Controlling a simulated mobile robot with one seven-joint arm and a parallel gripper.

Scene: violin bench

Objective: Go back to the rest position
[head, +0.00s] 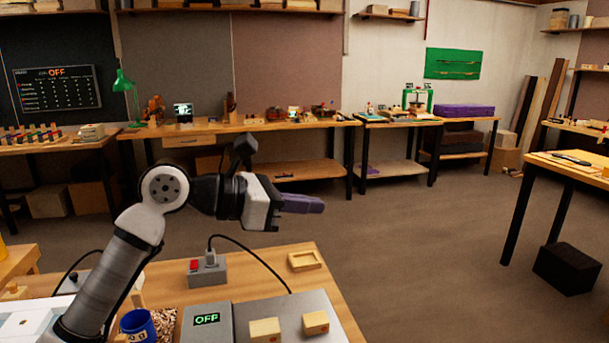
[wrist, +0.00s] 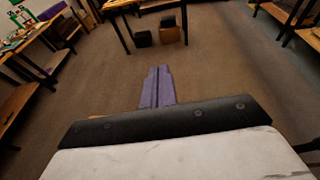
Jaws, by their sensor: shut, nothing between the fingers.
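My gripper (head: 303,203) is in the middle of the head view, at the end of my raised arm. It points to the right, well above the near bench (head: 333,310). Its purple fingers are together, with nothing between them. In the wrist view my gripper (wrist: 157,73) points out over the bare floor, and its two fingers lie side by side. No object touches it in either view.
On the near bench are a grey box reading OFF (head: 207,320), two wooden blocks, a switch box with a red switch (head: 207,268), a small wooden tray (head: 304,260) and a blue cup (head: 138,326). Long workbenches line the back wall. The floor (head: 420,250) between is clear.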

